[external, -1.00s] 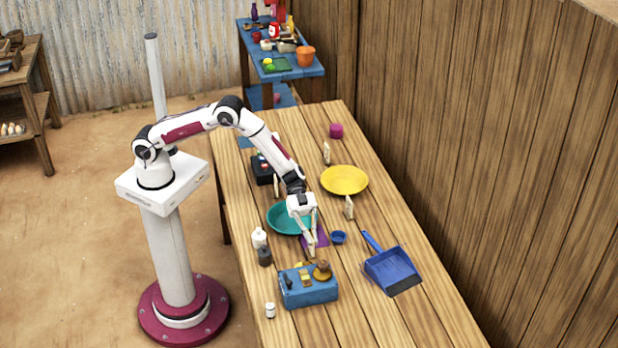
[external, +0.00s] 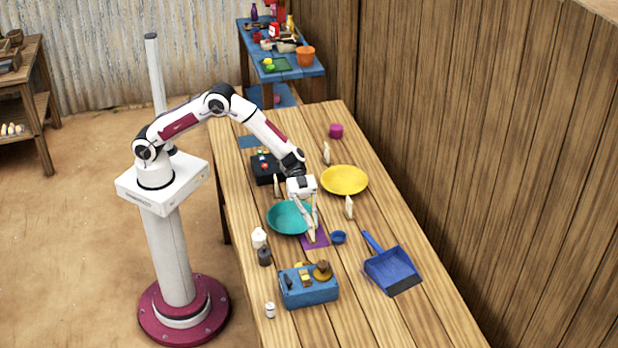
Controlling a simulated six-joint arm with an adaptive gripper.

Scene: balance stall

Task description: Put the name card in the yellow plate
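The yellow plate (external: 344,181) lies on the wooden table, right of and beyond my gripper, and looks empty. My gripper (external: 311,236) points down in front of the teal plate (external: 285,218), over a purple square (external: 318,243). Its fingers come close together at the tips. A pale patch shows there, too small to tell as fingertip or held card. I cannot tell which thing is the name card. Small pale upright pieces stand left of the yellow plate (external: 276,186), behind it (external: 326,153) and in front of it (external: 349,208).
A blue box (external: 309,291) with small items, a blue dustpan (external: 391,270) and a small blue bowl (external: 338,237) are near my gripper. A white bottle (external: 259,238) and a dark one (external: 265,256) stand left. A black box (external: 266,168) is behind. The table's front right is clear.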

